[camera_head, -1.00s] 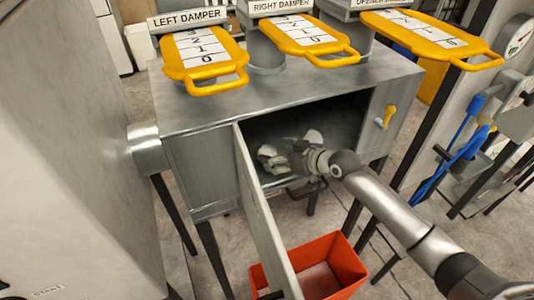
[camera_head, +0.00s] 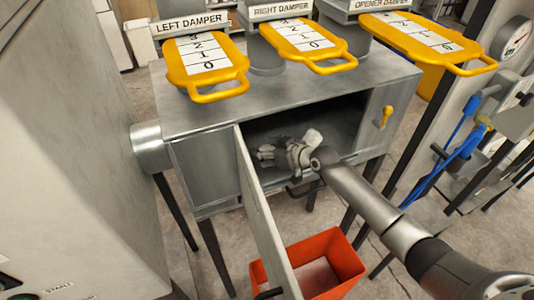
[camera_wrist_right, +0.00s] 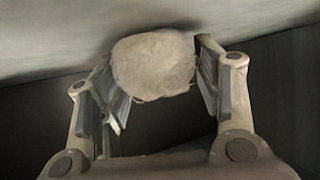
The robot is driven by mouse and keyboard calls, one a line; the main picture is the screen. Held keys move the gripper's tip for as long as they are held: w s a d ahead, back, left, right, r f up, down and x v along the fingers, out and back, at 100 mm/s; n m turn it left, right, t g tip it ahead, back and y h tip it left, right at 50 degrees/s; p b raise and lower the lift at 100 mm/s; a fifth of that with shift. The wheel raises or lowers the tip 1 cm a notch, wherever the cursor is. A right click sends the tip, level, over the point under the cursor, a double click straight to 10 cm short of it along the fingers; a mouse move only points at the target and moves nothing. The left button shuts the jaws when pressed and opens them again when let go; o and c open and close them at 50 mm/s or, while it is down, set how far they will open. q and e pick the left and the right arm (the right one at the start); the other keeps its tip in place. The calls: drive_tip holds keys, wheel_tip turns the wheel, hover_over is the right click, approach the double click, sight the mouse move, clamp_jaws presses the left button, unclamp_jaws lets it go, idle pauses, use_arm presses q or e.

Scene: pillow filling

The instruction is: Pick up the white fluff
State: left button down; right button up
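The white fluff (camera_wrist_right: 153,65) is a rounded, pale fuzzy ball at the top middle of the right wrist view. It sits between the fingertips of my right gripper (camera_wrist_right: 163,85), whose fingers are spread apart. The fluff is close to the left finger, and a small gap shows at the right finger. In the head view my right gripper (camera_head: 284,145) is inside the open grey metal box (camera_head: 345,118). I cannot clearly tell the fluff from the pale fingers there. My left gripper is not in view.
The box's door (camera_head: 262,210) stands open to the left of my right arm. An orange bin (camera_head: 345,265) is on the floor below the opening. Yellow damper handles (camera_head: 218,92) are above the box, and a small yellow latch (camera_head: 387,116) is at the opening's right.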

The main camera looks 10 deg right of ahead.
drive_tip(key=c, duration=0.5)
drive_tip(key=shift+c, duration=0.2)
drive_tip(key=shift+r, duration=0.1)
